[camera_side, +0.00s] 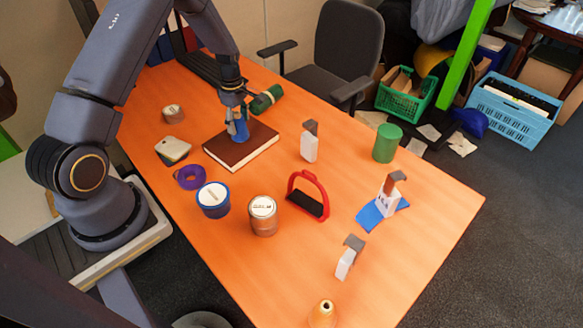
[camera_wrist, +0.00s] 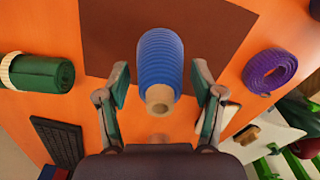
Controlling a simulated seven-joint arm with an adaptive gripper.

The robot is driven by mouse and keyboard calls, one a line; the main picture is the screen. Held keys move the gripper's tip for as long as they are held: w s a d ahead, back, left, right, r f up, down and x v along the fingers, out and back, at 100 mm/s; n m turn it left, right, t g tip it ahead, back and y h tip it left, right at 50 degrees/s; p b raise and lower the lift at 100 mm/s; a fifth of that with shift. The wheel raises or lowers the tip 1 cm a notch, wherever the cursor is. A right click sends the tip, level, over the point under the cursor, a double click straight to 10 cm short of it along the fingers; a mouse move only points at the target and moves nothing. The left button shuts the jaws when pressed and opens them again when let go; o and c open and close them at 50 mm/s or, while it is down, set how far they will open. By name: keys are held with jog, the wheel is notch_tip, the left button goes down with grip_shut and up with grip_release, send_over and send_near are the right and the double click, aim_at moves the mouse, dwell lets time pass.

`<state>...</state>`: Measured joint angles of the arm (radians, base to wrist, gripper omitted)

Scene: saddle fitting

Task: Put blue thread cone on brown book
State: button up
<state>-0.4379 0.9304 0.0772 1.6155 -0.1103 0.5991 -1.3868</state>
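The blue thread cone (camera_side: 240,132) stands upright on the brown book (camera_side: 225,152), which lies flat on the orange table. In the wrist view the ribbed blue cone (camera_wrist: 160,62) shows its tan tip toward the camera, with the brown book (camera_wrist: 215,28) behind it. My gripper (camera_side: 236,113) is over the book, at the cone's top. In the wrist view my gripper (camera_wrist: 161,76) has its fingers spread, one on each side of the cone, with a narrow gap visible on both sides. The cone's base contact is partly hidden.
A green roll (camera_side: 267,98) lies just behind the book. A phone-like block (camera_side: 173,150), purple tape ring (camera_side: 189,177), blue-sided tin (camera_side: 213,200), brown tin (camera_side: 263,216) and red-handled tool (camera_side: 309,196) stand around it. A green cylinder (camera_side: 387,143) is farther right.

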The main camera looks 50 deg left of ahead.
jog(key=shift+r, duration=0.1)
notch_tip(320, 180, up, 12)
jog(key=shift+f, duration=0.2)
jog(key=s+d+r+m+t, duration=0.2)
jog(key=d+r+m, duration=0.5)
jog(key=r, duration=0.4)
jog(key=s+d+r+m+t, duration=0.1)
jog(key=s+d+r+m, duration=0.3)
jog(key=s+d+m, duration=0.3)
jog(key=s+d+r+m+t, duration=0.2)
jog(key=s+d+r+m, duration=0.2)
jog(key=s+d+m, duration=0.4)
jog(key=s, duration=0.4)
jog(key=shift+r+t, duration=0.3)
